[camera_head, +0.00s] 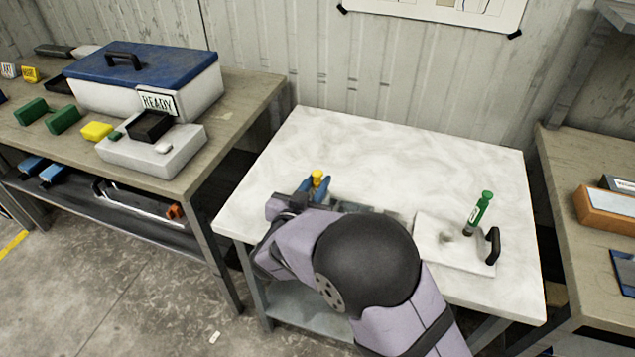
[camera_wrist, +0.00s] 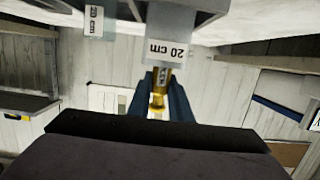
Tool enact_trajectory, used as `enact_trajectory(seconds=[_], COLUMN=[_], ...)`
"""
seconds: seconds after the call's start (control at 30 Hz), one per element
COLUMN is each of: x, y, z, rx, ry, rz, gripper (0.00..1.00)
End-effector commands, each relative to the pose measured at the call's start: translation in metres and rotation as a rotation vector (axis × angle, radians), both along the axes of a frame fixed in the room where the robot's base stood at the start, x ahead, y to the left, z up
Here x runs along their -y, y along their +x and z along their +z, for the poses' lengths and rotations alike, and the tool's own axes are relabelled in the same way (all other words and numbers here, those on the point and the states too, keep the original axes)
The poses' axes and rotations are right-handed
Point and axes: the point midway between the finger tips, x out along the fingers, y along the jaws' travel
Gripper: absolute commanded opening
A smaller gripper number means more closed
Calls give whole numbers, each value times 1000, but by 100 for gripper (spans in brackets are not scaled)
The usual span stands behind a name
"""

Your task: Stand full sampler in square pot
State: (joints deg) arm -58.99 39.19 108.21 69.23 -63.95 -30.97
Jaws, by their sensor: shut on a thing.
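My gripper (camera_head: 314,190) is shut on a yellow-capped sampler (camera_head: 317,177), above the left front part of the white table. In the wrist view, the blue fingers of my gripper (camera_wrist: 160,96) close around the gold-yellow sampler (camera_wrist: 158,100). A grey square-edged thing (camera_wrist: 180,22) with a "20 cm" label is close to the sampler's end; I cannot tell whether they touch or whether it is the pot. In the head view, my arm hides most of the area beside the gripper. A green sampler (camera_head: 478,213) stands tilted at the white slab on the right.
The white slab (camera_head: 430,250) with a black handle (camera_head: 493,246) lies on the right of the white table (camera_head: 400,160). The table's back is clear. A left bench (camera_head: 250,95) holds a blue-lidded box (camera_head: 200,85). Another bench (camera_head: 575,165) stands at right.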

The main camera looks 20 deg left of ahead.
Motion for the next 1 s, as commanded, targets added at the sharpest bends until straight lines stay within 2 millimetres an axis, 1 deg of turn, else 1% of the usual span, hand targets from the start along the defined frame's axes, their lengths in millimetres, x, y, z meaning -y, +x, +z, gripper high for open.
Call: enact_trajectory(seconds=[0.23, 0.27, 0.3, 0.33, 0.6, 0.73, 0.87, 1.0], x=[0, 0, 0, 0, 0, 0, -2, -2], y=[0, 0, 0, 0, 0, 0, -11, -31], z=[-3, -3, -3, -3, -2, 2, 3, 6], rx=[1, 0, 0, 0, 0, 1, 0, 1], ry=[0, 0, 0, 0, 0, 1, 0, 0], rz=[0, 0, 0, 0, 0, 0, 4, 5], gripper=[0, 21, 30, 37, 37, 37, 37, 37])
